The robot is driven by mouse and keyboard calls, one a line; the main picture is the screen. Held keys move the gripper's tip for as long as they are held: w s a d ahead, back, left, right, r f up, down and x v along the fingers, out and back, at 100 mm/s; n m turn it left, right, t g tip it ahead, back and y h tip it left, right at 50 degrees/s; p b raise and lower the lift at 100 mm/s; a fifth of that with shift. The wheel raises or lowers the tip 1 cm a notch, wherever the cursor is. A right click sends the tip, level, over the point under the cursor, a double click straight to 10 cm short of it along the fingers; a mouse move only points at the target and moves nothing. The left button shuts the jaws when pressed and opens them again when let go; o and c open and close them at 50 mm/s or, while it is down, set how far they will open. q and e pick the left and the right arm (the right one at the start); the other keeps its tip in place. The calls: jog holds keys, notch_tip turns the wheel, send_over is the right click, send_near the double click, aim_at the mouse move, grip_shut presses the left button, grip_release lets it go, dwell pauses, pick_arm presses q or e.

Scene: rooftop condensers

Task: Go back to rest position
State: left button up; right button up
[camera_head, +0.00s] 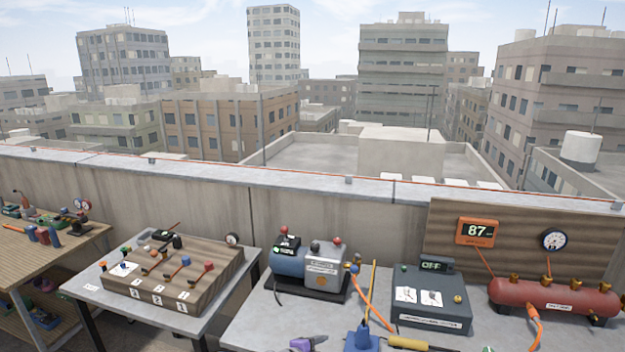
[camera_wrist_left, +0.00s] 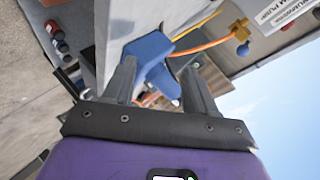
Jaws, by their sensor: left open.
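My left gripper (camera_wrist_left: 157,75) shows in the left wrist view with its purple body and two grey fingers spread apart. A blue tool-like object (camera_wrist_left: 152,52) appears between and beyond the fingertips; I cannot tell whether a finger touches it. A blue object (camera_head: 362,340) also shows at the bottom edge of the head view, on the grey bench. A small purple piece to its left there is cut by the frame edge, and I cannot tell whether it is part of my gripper. My right gripper is not in view.
The grey bench (camera_head: 262,318) holds a blue-and-grey pump (camera_head: 300,266), a dark box (camera_head: 431,300) reading OFF, a red manifold (camera_head: 555,298) and an orange hose (camera_head: 374,303). A wooden valve board (camera_head: 172,278) sits on the left table. A concrete parapet runs behind.

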pick_arm(q)
jog(key=s+a+f+n+g+y, duration=0.2)
jog(key=s+a+f+n, duration=0.3)
jog(key=s+f+n, duration=0.4)
jog(key=s+a+f+n+g+y, duration=0.15)
jog(key=s+f+n, duration=0.3)
jog(key=s, duration=0.55)
jog(key=s+a+f+n+g, duration=0.3)
jog(key=s+n, duration=0.3)
jog(key=s, duration=0.4)
jog(key=s+a+f+n+g+y, duration=0.1)
jog(key=s+a+f+n+g, duration=0.25)
jog(key=s, duration=0.65)
jog(key=shift+n+t, duration=0.4)
jog(key=shift+t, duration=0.4)
jog(key=f+b, duration=0.2)
jog(key=f, duration=0.1)
jog(key=w+d+f+b, duration=0.1)
jog(key=b, duration=0.1)
jog(key=shift+w+f, duration=0.1)
jog(key=shift+f, duration=0.2)
